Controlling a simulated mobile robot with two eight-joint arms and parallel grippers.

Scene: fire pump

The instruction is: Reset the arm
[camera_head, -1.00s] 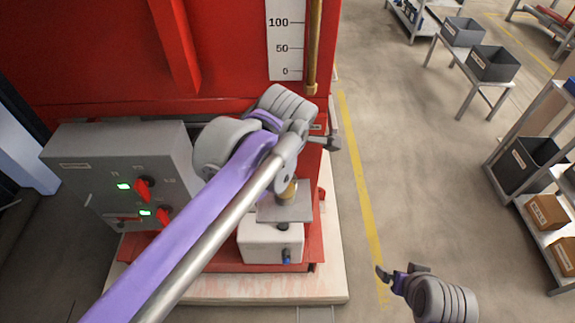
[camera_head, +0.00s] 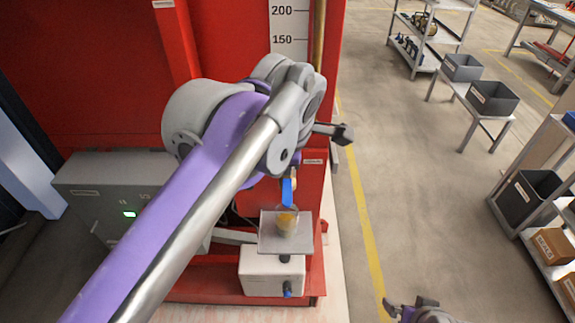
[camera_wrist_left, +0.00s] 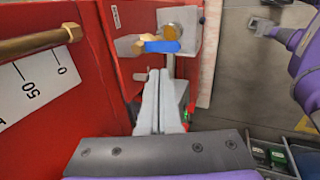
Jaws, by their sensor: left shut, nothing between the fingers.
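My left gripper (camera_wrist_left: 160,76) is shut and empty, its pale fingers together in the left wrist view. In the head view my purple and grey left arm crosses over the pump cabinet and hides the fingers. Beyond the fingertips is a brass tap with a blue lever (camera_wrist_left: 162,47); the lever also shows below my wrist in the head view (camera_head: 288,192). A clear cup with yellowish content (camera_head: 286,222) stands on a grey plate (camera_head: 268,243) under the tap. The fingers look apart from the lever.
A grey control box (camera_head: 95,185) with a green light stands at the left, partly covered by my arm. Shelves with bins stand at right. The floor between is clear.

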